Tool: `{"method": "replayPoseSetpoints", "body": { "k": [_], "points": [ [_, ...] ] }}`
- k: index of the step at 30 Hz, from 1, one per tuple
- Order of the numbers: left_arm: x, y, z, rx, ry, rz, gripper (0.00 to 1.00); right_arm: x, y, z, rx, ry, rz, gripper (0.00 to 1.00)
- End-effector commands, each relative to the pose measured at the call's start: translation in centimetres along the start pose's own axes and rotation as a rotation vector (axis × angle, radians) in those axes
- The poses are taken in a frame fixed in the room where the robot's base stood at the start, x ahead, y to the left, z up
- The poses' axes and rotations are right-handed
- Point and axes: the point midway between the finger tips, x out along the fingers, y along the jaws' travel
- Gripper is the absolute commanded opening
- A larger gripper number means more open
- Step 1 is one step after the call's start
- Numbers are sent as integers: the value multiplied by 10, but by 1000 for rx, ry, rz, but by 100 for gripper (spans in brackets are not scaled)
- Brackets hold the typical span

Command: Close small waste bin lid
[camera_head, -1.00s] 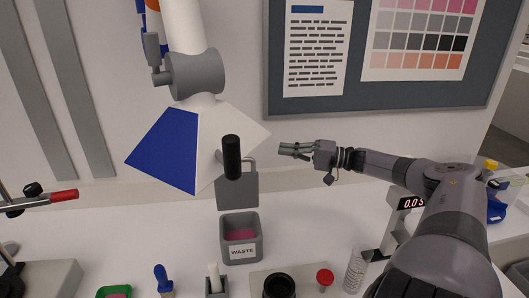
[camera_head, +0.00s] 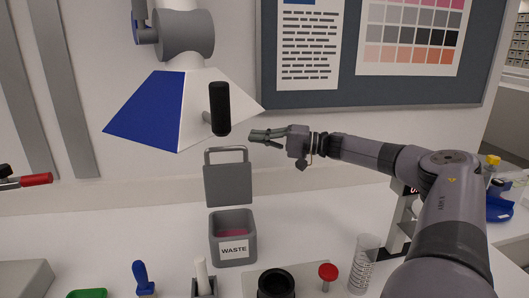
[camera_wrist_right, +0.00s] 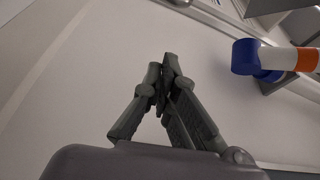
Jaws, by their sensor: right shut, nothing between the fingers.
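The small waste bin (camera_head: 213,252) is a grey box with a white WASTE label, standing on the white bench in the head view. Its grey lid (camera_head: 228,184) stands upright, open, at the bin's back, with a handle loop at its top. Some pink shows inside the bin. My right gripper (camera_head: 252,135) is shut and empty, in the air to the upper right of the lid and apart from it. The right wrist view shows its fingertips (camera_wrist_right: 170,62) together with nothing between them. My left gripper is not in view.
A white and blue hood (camera_head: 150,112) with a black handle (camera_head: 219,108) hangs above and behind the bin. A dark jar (camera_head: 276,284), a red-capped vial (camera_head: 327,272) and a clear cylinder (camera_head: 362,266) stand in front and to the right.

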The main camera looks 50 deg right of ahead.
Motion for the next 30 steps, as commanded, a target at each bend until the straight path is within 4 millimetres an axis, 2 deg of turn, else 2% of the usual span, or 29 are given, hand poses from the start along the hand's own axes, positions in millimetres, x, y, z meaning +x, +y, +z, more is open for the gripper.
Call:
{"method": "replayPoseSetpoints", "body": {
  "k": [1,3,16,18,30],
  "points": [
    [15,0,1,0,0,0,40,3,8,2,-1,-3,3,0],
    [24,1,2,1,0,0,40,8,8,3,-1,-4,1,0],
    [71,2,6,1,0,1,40,33,5,2,0,-2,1,0],
    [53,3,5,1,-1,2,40,31,-6,2,2,1,-2,0],
    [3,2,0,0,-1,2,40,25,-7,21,4,-1,0,0]
  ]
}}
